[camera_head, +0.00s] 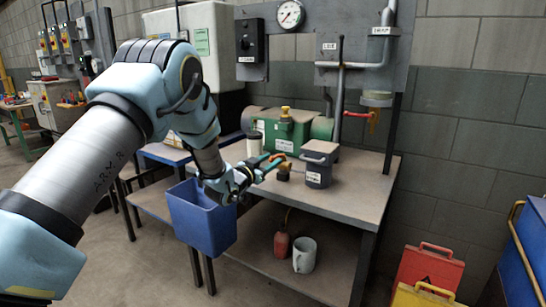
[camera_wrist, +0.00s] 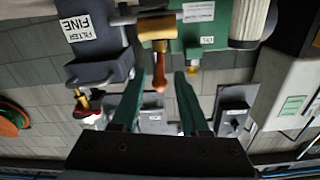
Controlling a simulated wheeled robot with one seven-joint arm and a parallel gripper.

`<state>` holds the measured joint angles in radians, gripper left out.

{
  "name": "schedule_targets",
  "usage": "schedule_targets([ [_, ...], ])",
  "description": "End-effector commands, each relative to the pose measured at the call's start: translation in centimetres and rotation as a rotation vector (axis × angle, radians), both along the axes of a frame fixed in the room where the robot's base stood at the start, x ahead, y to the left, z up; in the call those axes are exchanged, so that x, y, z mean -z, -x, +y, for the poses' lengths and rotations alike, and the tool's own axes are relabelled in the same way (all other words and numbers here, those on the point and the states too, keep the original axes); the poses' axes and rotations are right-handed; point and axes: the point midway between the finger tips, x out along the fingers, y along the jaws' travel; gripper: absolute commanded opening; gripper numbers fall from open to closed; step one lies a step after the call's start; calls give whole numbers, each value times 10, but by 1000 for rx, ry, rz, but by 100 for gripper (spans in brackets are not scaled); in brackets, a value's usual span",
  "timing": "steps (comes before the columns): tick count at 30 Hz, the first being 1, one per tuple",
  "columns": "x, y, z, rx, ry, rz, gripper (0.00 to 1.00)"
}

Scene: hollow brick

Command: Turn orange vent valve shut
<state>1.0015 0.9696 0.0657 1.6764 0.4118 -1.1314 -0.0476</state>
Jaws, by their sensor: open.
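A brass valve body (camera_wrist: 156,27) with an orange handle (camera_wrist: 159,72) shows in the wrist view at the top middle. The handle points toward my gripper (camera_wrist: 160,88), whose two dark green fingers are open, one on each side of it. I see no clear contact. In the head view my gripper (camera_head: 270,166) is above the bench, beside the small brass valve (camera_head: 284,173) in front of the green unit. The fingers partly hide the handle there.
A grey box labelled FILTER FINE (camera_wrist: 92,40) stands close beside the valve; the head view shows it too (camera_head: 319,165). A green unit (camera_head: 283,130) is behind. A blue bin (camera_head: 203,220) is below my arm. A red-handled tap (camera_head: 372,118) hangs on the wall.

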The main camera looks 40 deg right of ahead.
Motion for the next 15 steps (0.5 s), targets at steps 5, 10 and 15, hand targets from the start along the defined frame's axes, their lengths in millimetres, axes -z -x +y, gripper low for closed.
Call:
schedule_targets([
  [5,0,-4,-16,0,-1,-1,45],
  [10,1,-5,-20,0,-2,0,45],
  [15,1,-5,-20,0,-2,0,45],
])
